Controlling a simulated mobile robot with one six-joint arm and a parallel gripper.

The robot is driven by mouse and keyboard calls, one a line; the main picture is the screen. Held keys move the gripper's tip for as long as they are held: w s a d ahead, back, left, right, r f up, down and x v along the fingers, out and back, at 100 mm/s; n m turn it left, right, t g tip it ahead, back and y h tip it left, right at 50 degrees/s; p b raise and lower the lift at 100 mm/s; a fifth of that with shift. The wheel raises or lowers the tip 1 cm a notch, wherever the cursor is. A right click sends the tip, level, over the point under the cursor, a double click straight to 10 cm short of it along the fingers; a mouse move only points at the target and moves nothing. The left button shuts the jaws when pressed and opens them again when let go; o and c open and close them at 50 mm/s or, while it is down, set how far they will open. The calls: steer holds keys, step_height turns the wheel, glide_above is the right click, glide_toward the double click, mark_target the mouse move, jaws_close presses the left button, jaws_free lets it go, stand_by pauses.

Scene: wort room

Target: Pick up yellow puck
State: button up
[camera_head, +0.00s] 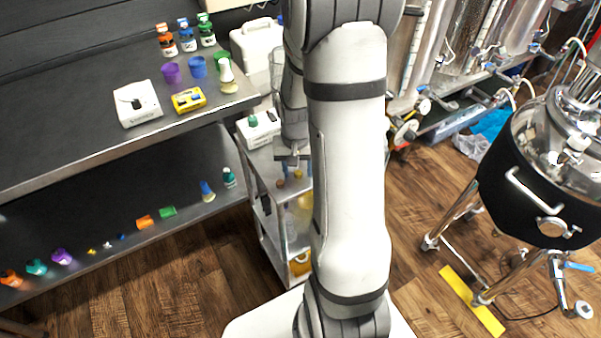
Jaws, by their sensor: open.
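A small yellow piece (91,252) lies on the lower shelf at the left, beside a small pale piece (107,245) and a small blue piece (121,237). It may be the yellow puck, but it is too small to be sure of its shape. Two small round brownish-orange things (281,183) show on the cart below my gripper. My gripper (293,160) hangs over the cart's top, partly hidden behind my own white arm. It is open, and I see nothing held in it. It is well to the right of the yellow piece.
The upper bench (60,130) holds a white scale (137,103), a yellow box (188,100), cups and bottles. A metal cart (258,165) stands beside the bench. A black kettle (530,190) on legs is at right.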

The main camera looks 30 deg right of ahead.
steer(key=shift+c, duration=0.5)
jaws_close()
